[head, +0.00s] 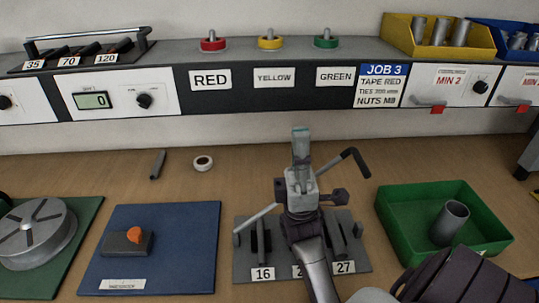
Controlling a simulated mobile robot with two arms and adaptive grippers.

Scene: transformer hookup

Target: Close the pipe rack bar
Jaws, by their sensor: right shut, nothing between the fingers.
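The pipe rack (244,268) is a grey base with upright pieces and number labels, two reading 16 and 27, at the lower middle in the head view. Its bar (256,218) appears as a thin grey rod slanting up to the right from the rack's left side. A black bent end (352,157) shows right of my gripper, seemingly on the same bar. My right gripper (301,137) is shut and empty, above the rack and in front of the bar's middle. It hides that stretch and the middle label; contact cannot be told. My left gripper is not in view.
A green bin (392,247) with a grey cup stands right of the rack. A blue mat (190,218) with a small grey block lies left. A white ring (203,163) and a grey stick (158,164) lie behind. The labelled console (250,105) spans the back.

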